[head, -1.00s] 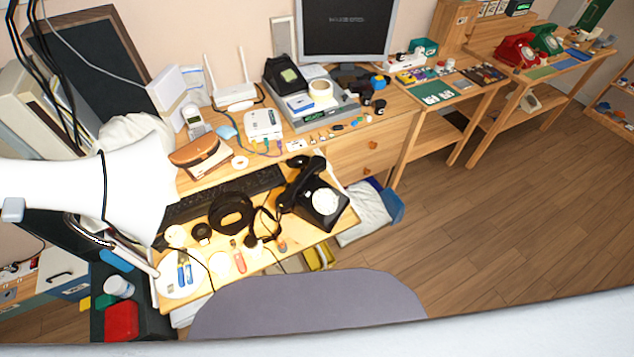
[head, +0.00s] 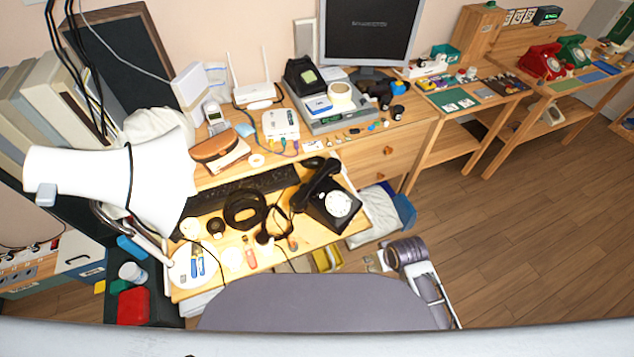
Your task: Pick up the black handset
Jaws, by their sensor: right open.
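The black handset (head: 319,184) lies on the cradle of the black dial phone (head: 336,206), near the right end of the lit wooden desk. The phone's white dial faces right and down in the head view. My right gripper (head: 375,262) is open and small in the picture, below and to the right of the phone, beyond the desk's front edge and apart from the handset. Its fingers are hard to make out. My left gripper is not in view.
A large white lamp (head: 110,190) stands at the left. A black coiled cable and headset (head: 245,210) lie left of the phone, before a dark keyboard (head: 240,192). Red and green phones (head: 545,62) are on a far table.

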